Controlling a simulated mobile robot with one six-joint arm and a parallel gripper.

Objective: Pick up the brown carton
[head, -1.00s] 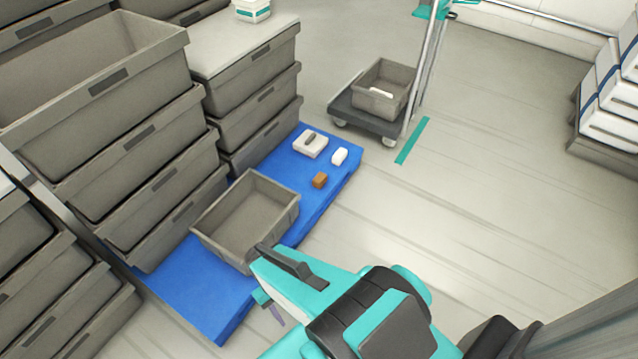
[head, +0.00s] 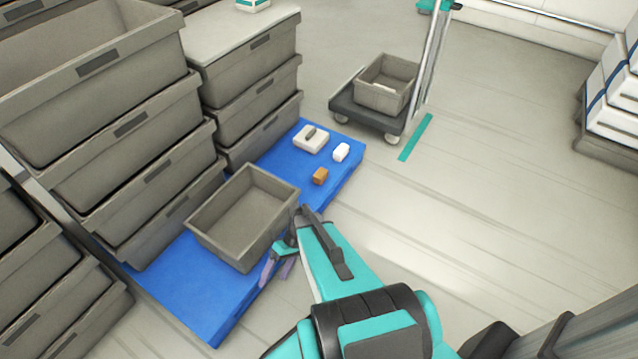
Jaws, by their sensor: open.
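The brown carton (head: 320,176) is a small box on the blue pallet (head: 190,292), near its right edge. It stands apart from a white box beside it. My gripper (head: 277,270) is open and empty, at the front right of the grey open tote (head: 205,232). It is nearer to me than the carton, with clear space between them. The arm partly covers the pallet's front edge.
A small white box (head: 341,152) and a white case with a dark item on top (head: 311,141) lie behind the carton. Stacked grey totes (head: 150,180) rise at left. A cart (head: 367,117) with a grey bin stands behind.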

